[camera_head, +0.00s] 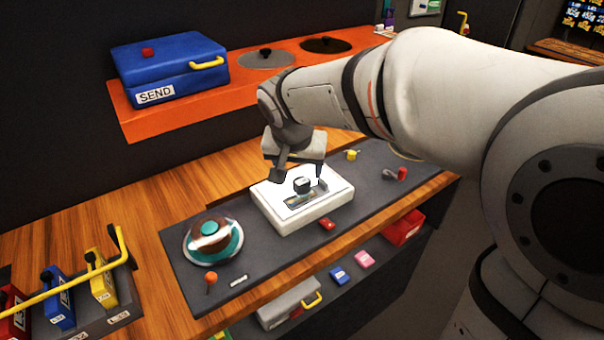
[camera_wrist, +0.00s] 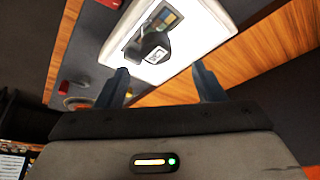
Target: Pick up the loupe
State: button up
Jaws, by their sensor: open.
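The loupe (camera_head: 302,185) is a small black, round piece with a pale mark on top. It stands on a white light box (camera_head: 262,204), on or beside a framed strip with colored patches. In the wrist view the loupe (camera_wrist: 153,50) shows on the bright panel, a little beyond the fingertips and between their lines. My gripper (camera_head: 298,176) is open and empty, pointing down just above the light box. In the wrist view its two dark fingers (camera_wrist: 160,73) are spread, with nothing between them. I cannot tell the exact height of the fingertips over the loupe.
A trackball (camera_head: 209,239) sits left on the dark panel (camera_head: 180,270). A red piece (camera_head: 327,224) lies in front of the light box; a yellow knob (camera_head: 352,155) is behind right. A blue SEND box (camera_head: 170,70) stands on the orange shelf (camera_head: 150,122). A yellow rail (camera_head: 60,285) is left.

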aim_at(302, 182)
jog(key=x, duration=0.6)
jog(key=shift+s+d+f, duration=0.2)
jog(key=shift+s+f, duration=0.05)
jog(key=shift+f, duration=0.15)
jog(key=c, duration=1.1)
jog(key=shift+r, duration=0.15)
jog(key=shift+c, duration=0.2)
